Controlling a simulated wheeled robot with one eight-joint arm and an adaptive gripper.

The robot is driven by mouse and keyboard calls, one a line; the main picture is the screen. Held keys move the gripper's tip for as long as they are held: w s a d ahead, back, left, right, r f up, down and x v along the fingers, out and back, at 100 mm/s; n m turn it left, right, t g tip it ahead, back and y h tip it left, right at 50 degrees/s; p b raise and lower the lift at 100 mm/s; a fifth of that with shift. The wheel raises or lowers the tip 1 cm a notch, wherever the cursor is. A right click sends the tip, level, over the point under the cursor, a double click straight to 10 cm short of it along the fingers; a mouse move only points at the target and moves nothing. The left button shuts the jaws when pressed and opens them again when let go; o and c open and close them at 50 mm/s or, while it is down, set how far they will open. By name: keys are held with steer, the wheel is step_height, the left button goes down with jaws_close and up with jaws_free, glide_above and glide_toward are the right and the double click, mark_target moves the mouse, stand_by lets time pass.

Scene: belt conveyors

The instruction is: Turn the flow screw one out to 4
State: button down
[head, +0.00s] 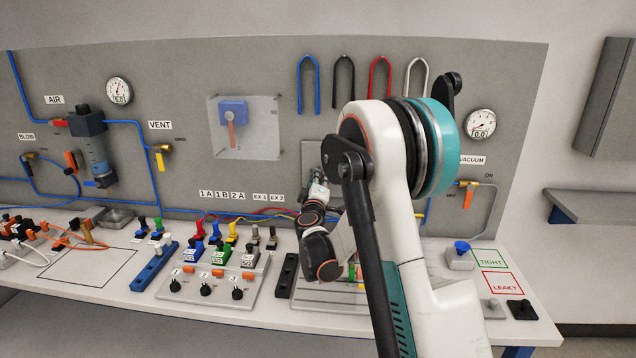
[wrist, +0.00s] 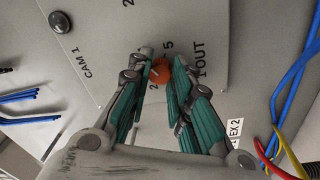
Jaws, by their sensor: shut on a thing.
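The flow screw one out is a small orange knob (wrist: 161,75) on a grey panel, with the label "1 OUT" printed to its right in the wrist view. Digits 2 and 5 show close around it; the rest of its scale is hidden by my fingers. My gripper (wrist: 164,64) has its two fingertips on either side of the knob and is shut on it. Which number the knob points to cannot be made out. In the head view my gripper (head: 319,188) is at the upright grey panel (head: 311,155) in the middle of the board, and my arm hides the knob.
Blue, yellow and red hoses (wrist: 288,90) run close to the right of my gripper in the wrist view. A valve block with several black knobs (head: 205,289) stands on the bench left of my arm. A transparent cover (head: 262,130) is on the board to the left.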

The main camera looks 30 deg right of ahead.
steer(key=shift+s+f, duration=0.1)
steer(key=c, duration=1.4)
jaws_free()
steer(key=v, duration=1.2)
